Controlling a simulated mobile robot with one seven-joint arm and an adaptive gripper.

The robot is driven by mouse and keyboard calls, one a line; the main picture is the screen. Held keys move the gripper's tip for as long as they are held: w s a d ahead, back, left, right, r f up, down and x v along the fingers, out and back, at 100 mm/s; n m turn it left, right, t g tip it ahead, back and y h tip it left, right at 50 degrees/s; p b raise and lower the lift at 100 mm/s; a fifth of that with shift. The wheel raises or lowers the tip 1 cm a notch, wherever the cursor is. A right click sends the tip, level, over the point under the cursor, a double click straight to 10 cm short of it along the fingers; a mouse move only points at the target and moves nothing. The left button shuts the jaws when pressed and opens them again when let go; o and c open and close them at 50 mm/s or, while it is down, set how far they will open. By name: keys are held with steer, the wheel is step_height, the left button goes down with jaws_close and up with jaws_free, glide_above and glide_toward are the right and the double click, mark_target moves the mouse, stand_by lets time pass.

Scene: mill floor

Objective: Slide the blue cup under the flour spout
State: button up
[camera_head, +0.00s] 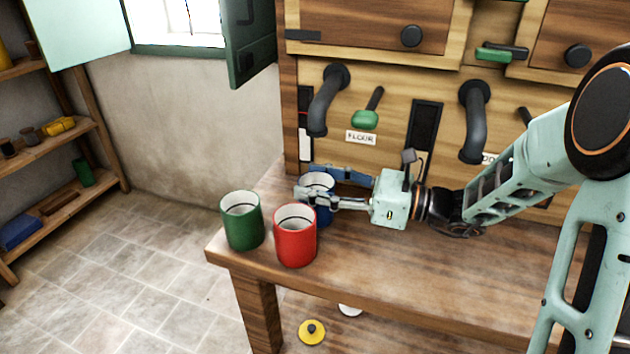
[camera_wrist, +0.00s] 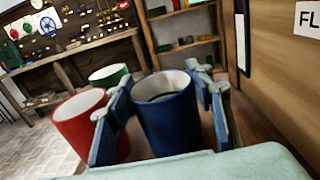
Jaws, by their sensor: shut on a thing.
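The blue cup (camera_head: 324,216) stands upright on the wooden bench, close to the wall panel. My gripper (camera_head: 306,183) is shut on it, with one finger on each side. In the wrist view the blue cup (camera_wrist: 168,128) sits between both fingers, and its white inside shows. The near finger hides part of the cup.
A red cup (camera_head: 295,240) and a green cup (camera_head: 242,222) stand at the bench's left end, close to the blue cup. A second spout (camera_head: 474,120) is farther right. The bench (camera_head: 390,268) front is clear.

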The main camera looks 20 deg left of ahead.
steer(key=shift+w, duration=0.35)
steer(key=o, duration=1.4)
steer(key=shift+s, duration=0.1)
steer(key=d, duration=1.1)
steer(key=shift+s+d, duration=0.15)
steer(key=shift+s, duration=0.25)
steer(key=shift+d, duration=0.3)
steer(key=shift+s, duration=0.1)
